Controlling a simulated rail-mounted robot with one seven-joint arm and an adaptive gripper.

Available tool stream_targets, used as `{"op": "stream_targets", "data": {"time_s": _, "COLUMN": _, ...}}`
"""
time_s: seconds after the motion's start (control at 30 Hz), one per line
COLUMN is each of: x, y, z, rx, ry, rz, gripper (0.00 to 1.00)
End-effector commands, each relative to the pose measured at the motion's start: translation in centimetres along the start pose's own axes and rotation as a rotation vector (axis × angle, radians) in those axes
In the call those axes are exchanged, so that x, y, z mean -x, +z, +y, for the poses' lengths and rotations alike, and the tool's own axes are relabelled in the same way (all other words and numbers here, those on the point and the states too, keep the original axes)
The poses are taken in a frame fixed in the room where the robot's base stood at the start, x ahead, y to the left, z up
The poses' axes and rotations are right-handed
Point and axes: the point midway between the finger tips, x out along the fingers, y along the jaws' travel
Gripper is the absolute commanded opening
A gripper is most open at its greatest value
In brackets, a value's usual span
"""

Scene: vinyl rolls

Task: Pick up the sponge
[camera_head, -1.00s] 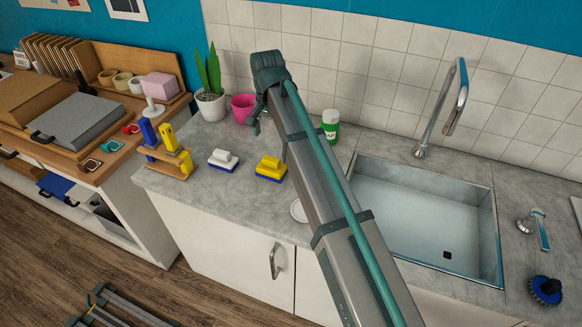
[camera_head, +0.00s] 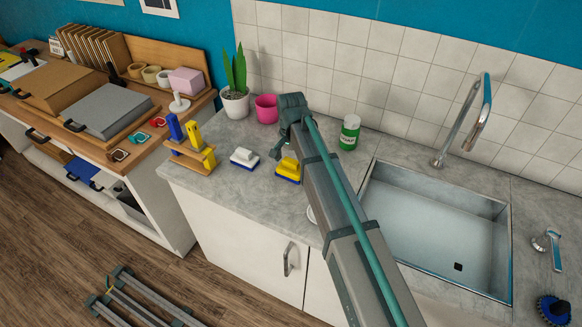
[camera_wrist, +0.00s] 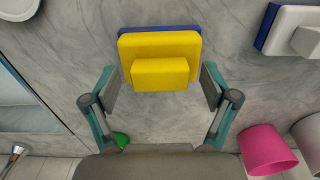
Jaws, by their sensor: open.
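A yellow sponge (camera_head: 288,169) with a blue base and a raised block on top lies on the grey counter (camera_head: 227,206). It is centred at the top of the wrist view (camera_wrist: 158,45). My gripper (camera_wrist: 158,72) is open, with one finger on each side of the sponge's raised block in that view. I see no contact, and the height gap is hard to judge. In the head view my gripper (camera_head: 281,146) hangs just behind and above the sponge, partly hiding it. A similar white sponge (camera_head: 244,158) with a blue base lies to the left.
A pink pot (camera_head: 266,108), a potted plant (camera_head: 235,104) and a green-and-white container (camera_head: 349,132) stand behind. A wooden rack (camera_head: 187,157) with yellow and blue tools stands at the left. The sink (camera_head: 438,232) is to the right. Bare counter lies in front.

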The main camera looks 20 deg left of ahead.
Motion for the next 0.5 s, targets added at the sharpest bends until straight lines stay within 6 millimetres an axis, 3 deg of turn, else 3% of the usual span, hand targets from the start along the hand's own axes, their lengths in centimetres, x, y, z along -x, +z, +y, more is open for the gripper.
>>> {"op": "stream_targets", "data": {"time_s": 0.3, "x": -0.49, "y": 0.00, "z": 0.00, "rx": 0.000, "ry": 0.000, "rz": 0.000, "gripper": 0.85}}
{"op": "stream_targets", "data": {"time_s": 0.5, "x": -0.47, "y": 0.00, "z": 0.00, "rx": 0.000, "ry": 0.000, "rz": 0.000, "gripper": 0.52}}
